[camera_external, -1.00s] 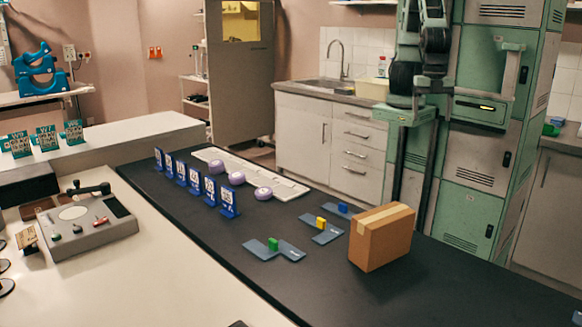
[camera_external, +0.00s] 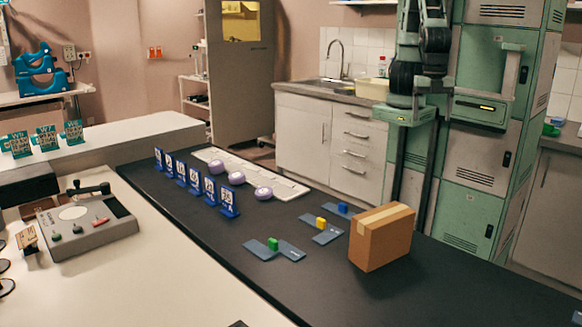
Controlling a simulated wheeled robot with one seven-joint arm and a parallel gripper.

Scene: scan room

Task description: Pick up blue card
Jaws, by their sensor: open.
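Three flat grey-blue cards with small coloured blocks on them lie on the black counter. The one with the blue block (camera_external: 343,207) is farthest back, partly hidden behind the cardboard box. The card with the yellow block (camera_external: 327,236) lies in front of it, and the card with the green block (camera_external: 290,252) is nearest the camera. My arm rises at the top behind the counter and runs out of the frame. My gripper is not visible, and nothing of mine touches the cards.
A cardboard box (camera_external: 381,237) stands right beside the cards. Several blue stands (camera_external: 228,202) line up at the left, with purple round things (camera_external: 264,193) and a white strip (camera_external: 286,187) behind them. The front right of the black counter (camera_external: 440,285) is clear.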

